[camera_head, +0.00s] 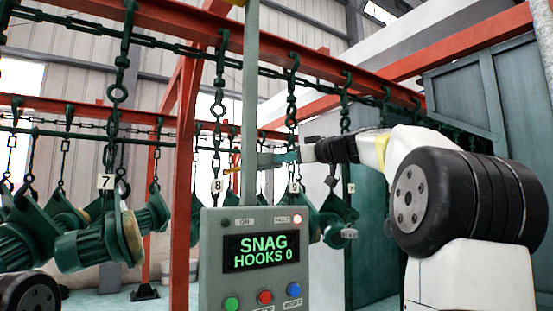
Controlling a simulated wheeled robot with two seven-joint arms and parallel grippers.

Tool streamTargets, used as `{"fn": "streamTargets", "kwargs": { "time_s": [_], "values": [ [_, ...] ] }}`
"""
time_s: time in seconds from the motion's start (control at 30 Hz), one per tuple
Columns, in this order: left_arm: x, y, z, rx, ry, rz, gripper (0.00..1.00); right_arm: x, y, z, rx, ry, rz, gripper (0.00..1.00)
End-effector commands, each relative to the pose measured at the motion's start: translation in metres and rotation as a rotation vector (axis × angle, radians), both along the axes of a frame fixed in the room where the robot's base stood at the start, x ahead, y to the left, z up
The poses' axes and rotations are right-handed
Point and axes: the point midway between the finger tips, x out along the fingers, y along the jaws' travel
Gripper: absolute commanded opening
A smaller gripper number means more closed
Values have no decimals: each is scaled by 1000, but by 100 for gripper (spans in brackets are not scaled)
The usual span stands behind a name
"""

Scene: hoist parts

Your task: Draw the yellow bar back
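A small yellow piece (232,170), which may be the end of the yellow bar, shows just left of the grey post, by the number 8 tag. The post hides what lies behind it. My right gripper (303,154) reaches in from the right, pointing left, at about the same height. A teal piece (277,158) lies between its tip and the post. I cannot tell whether the gripper touches or holds it, and the fingers are too small to read. My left gripper is not in view.
A grey control box (212,270) reads "SNAG HOOKS 0", with a lit red lamp and green, red and blue buttons. Its post (249,100) rises mid-view. Green hoist parts (95,240) hang on chains from red beams (180,25). A teal cabinet (375,250) stands behind my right arm.

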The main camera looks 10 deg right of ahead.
Motion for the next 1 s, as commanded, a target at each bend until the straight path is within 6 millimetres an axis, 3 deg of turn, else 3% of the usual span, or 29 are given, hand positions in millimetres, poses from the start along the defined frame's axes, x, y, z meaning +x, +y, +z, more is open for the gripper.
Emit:
{"fn": "streamTargets", "kwargs": {
  "time_s": [0.03, 0.1, 1.0],
  "values": [
    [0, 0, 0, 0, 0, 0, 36, 0, 0, 0, 0, 0, 0, 10],
    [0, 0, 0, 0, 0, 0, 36, 0, 0, 0, 0, 0, 0, 0],
    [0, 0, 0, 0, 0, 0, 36, 0, 0, 0, -1, 1, 0, 0]
  ]
}}
